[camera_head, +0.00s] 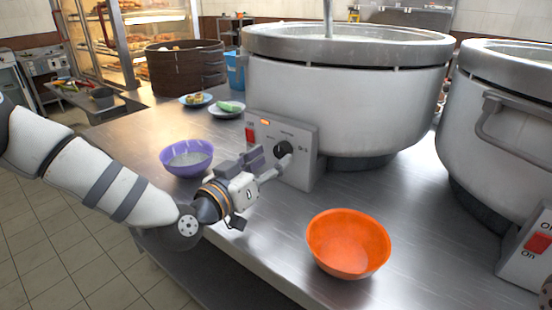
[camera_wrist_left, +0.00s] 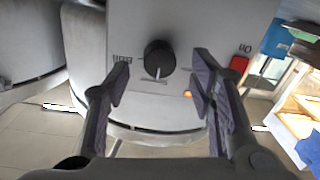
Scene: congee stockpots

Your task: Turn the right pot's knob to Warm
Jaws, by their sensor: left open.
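Two big grey pots stand on the steel counter. The right pot (camera_head: 497,130) is cut off by the right edge; its control box (camera_head: 524,262) shows a red switch (camera_head: 538,242), and its knob is not visible. The other pot (camera_head: 345,105) has a control box with a black knob (camera_head: 284,149), a red switch and a lit orange lamp. My left gripper (camera_head: 268,167) is open in front of this box. In the left wrist view, upside down, the black knob (camera_wrist_left: 159,57) appears between the spread fingers (camera_wrist_left: 162,78), apparently untouched; its white mark points down the picture.
An orange bowl (camera_head: 348,243) sits at the counter's front, right of my left gripper. A purple bowl (camera_head: 187,157) sits behind my left forearm. Small plates (camera_head: 227,109) and a brown steamer (camera_head: 185,68) stand farther back. Bare counter lies between orange bowl and right pot.

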